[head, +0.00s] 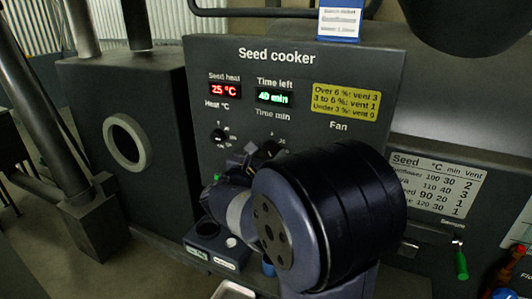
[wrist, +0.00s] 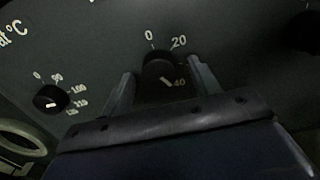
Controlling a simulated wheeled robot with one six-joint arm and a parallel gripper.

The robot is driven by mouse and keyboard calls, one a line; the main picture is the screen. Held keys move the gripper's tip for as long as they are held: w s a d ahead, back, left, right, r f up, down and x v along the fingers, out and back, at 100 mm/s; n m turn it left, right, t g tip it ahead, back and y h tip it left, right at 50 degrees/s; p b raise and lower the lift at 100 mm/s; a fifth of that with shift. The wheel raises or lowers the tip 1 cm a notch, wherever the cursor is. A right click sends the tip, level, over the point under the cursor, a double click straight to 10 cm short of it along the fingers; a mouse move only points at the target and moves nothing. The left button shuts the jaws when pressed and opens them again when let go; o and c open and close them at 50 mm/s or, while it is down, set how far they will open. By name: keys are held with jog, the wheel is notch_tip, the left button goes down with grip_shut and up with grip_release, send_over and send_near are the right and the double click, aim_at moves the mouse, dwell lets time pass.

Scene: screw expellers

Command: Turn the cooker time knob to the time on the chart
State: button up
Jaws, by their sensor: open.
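The dark time knob (wrist: 158,66) is in the middle of the wrist view, with 0, 20 and 40 printed around it. Its white pointer slants down-right towards 40. My gripper (wrist: 163,86) is open, with one finger on each side of the knob; contact cannot be told. In the head view my gripper (head: 258,158) is at the panel and mostly hides this knob. The time display (head: 274,97) reads 40 min. The chart (head: 434,184) lists seeds with °C, min and vent; its left edge is hidden by my arm. The ticket (head: 340,20) above has blurred text.
The heat knob (wrist: 50,97) is left of the time knob; it also shows in the head view (head: 217,136). The heat display (head: 225,90) reads 25 °C. A yellow vent label (head: 346,101) is at the panel's right. A green-handled lever (head: 461,262) hangs below the chart.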

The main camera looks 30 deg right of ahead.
jog(key=c, duration=1)
jog(key=shift+p, duration=0.3)
jog(key=n+p, duration=0.1)
jog(key=n, duration=0.1)
jog(key=n+p, duration=0.2)
jog(key=shift+r+n+p, duration=0.2)
jog(key=shift+n+p, duration=0.1)
jog(key=shift+n, duration=0.1)
jog(key=n+p, duration=0.3)
jog(key=n, duration=0.1)
jog(key=shift+s+f+n+p, duration=0.1)
jog(key=shift+n+p, duration=0.3)
jog(key=shift+f, duration=0.1)
jog(key=o, duration=1)
